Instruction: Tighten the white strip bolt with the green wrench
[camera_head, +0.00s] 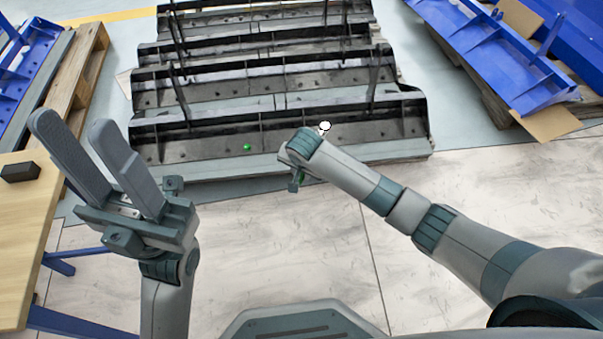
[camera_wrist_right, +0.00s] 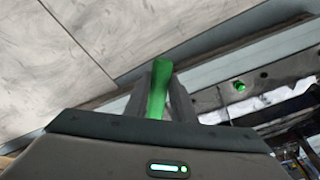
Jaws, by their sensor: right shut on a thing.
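The green wrench (camera_wrist_right: 158,88) is between the fingers of my right gripper (camera_wrist_right: 161,98) in the right wrist view. In the head view only a sliver of green shows by my right gripper (camera_head: 297,183), and the rest of the wrench is hidden. A small round white piece (camera_head: 324,126), perhaps the head of the white strip bolt, shows just beyond my right wrist against the nearest dark carrier. My right gripper is in front of this carrier's near edge. My left gripper (camera_head: 76,130) is open and empty at the left, its fingers apart and pointing up.
A green bolt (camera_head: 247,147) sits on the nearest dark carrier (camera_head: 200,153), and also shows in the right wrist view (camera_wrist_right: 240,87). Several such carriers stand in rows. A wooden table (camera_head: 22,220) with a black block (camera_head: 20,171) is at the left. Blue carriers (camera_head: 500,60) stand at the right.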

